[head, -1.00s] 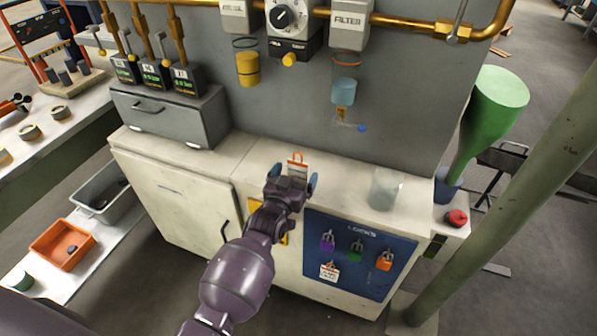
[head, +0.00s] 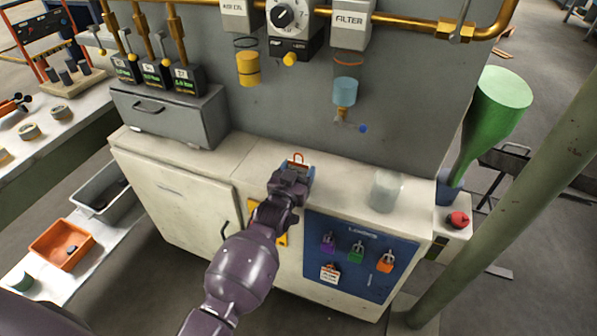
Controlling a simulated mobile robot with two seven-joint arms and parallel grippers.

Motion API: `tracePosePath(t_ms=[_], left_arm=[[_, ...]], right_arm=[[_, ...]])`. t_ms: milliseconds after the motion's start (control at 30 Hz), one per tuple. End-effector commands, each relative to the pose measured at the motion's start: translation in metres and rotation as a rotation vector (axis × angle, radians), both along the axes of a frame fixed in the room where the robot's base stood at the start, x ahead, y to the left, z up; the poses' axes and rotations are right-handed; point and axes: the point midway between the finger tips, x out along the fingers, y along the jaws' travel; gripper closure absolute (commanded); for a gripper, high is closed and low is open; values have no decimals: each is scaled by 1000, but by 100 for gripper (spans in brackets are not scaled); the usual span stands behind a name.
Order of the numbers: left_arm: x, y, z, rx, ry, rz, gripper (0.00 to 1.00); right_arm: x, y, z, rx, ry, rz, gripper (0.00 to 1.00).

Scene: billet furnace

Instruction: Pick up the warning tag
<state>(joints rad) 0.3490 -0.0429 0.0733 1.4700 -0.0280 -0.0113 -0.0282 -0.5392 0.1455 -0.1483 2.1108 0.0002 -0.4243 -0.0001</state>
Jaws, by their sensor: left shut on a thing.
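The warning tag (head: 298,161) is at the top of the cabinet, near its front edge, with its red-orange loop showing above my fingers. My left gripper (head: 297,170) is shut on it, blue pads on either side. The gripper hides most of the tag, so I cannot tell whether it still touches the counter. A second white tag (head: 329,273) hangs on the blue lock board (head: 318,228) on the cabinet front. My right gripper is not in view.
A clear glass (head: 385,190) stands on the counter to the right. A grey drawer box (head: 170,115) stands at the left. A blue filter bowl (head: 345,92) and its drain hang above the counter. A green post (head: 500,180) rises at the right.

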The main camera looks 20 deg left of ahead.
Motion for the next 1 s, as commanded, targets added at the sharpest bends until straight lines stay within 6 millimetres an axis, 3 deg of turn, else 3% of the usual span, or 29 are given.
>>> tracePosePath(t_ms=[267, 700, 1000], left_arm=[[0, 0, 18, 0, -4, 0, 60], [0, 0, 127, 0, -11, 0, 60], [0, 0, 183, 0, -6, 0, 60]], right_arm=[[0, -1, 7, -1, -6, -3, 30], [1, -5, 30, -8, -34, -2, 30], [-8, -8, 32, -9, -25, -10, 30]])
